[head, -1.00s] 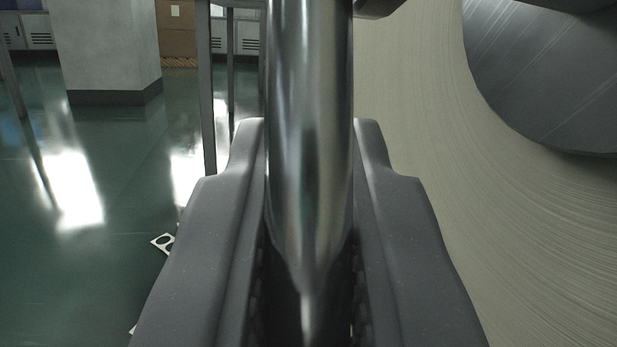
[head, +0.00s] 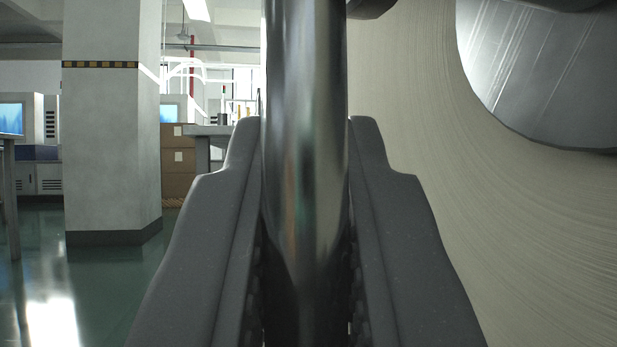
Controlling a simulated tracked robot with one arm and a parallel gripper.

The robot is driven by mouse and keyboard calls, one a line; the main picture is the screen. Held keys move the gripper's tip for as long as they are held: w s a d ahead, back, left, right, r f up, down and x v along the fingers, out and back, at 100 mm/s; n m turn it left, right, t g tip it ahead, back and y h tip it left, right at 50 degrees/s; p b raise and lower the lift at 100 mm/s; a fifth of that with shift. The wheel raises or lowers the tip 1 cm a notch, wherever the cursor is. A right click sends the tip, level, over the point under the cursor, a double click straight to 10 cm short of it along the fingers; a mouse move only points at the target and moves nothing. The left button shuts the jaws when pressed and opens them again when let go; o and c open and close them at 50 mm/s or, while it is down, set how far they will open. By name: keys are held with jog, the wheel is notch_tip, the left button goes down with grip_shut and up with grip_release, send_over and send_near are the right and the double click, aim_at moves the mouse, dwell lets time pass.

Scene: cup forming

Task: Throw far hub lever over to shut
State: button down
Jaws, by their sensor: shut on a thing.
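My gripper (head: 306,215) fills the lower middle of the head view. Its two dark grey jaws are shut on a shiny metal bar, the lever (head: 305,110). The lever runs up between the jaws and out of the top of the picture. Behind it on the right is the large hub side with a pale, finely grooved round face (head: 410,130) and a smooth grey metal disc (head: 545,80). The lever's far end and its joint with the hub are not clear from here.
A concrete pillar (head: 112,150) with a striped band stands at the left. Behind it are cardboard boxes (head: 178,160), a grey table (head: 205,131) and cabinets with a screen (head: 12,118). Green floor (head: 90,280) lies open at lower left.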

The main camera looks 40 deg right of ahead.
jog(key=shift+d+f, duration=0.15)
jog(key=shift+d, duration=0.05)
dwell(0.4)
jog(key=c, duration=1.4)
grip_release()
jog(key=shift+c, duration=0.2)
jog(key=shift+a, duration=0.1)
jog(key=v, duration=1.3)
jog(key=shift+s+a+f, duration=0.15)
jog(key=shift+f, duration=0.2)
